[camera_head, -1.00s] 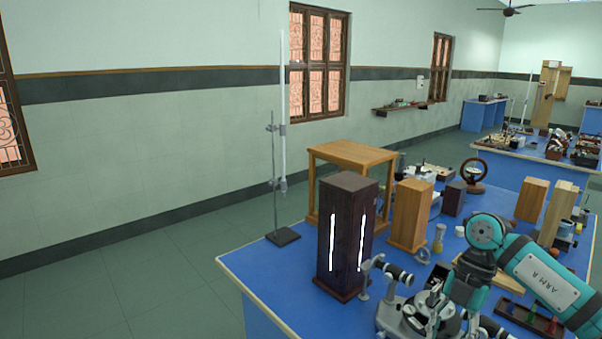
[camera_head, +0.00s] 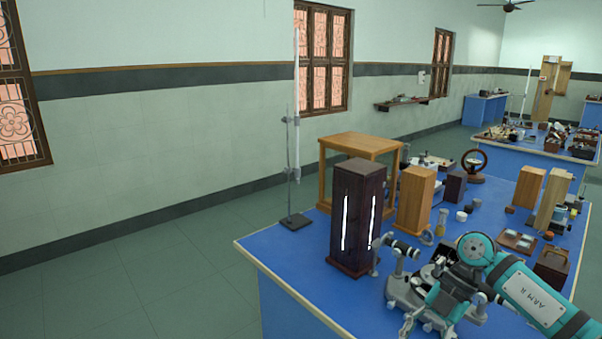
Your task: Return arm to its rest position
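My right arm, marked "ARM R", comes in from the lower right with a teal and grey forearm. Its gripper (camera_head: 424,322) hangs low in front of the grey spectrometer (camera_head: 399,286). The gripper's fingers look spread apart with nothing visible between them. The spectrometer stands near the bench's front edge, with a dark telescope tube at its upper left; the arm hides part of it. I cannot tell whether gripper and spectrometer touch. My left gripper is not in view.
On the blue bench (camera_head: 285,262) a dark lamp box (camera_head: 357,215) with two bright slits stands left of the spectrometer. Behind are a wooden stand (camera_head: 362,143), wooden blocks (camera_head: 415,200) and a burette stand (camera_head: 295,221). Open floor (camera_head: 130,285) lies at the left.

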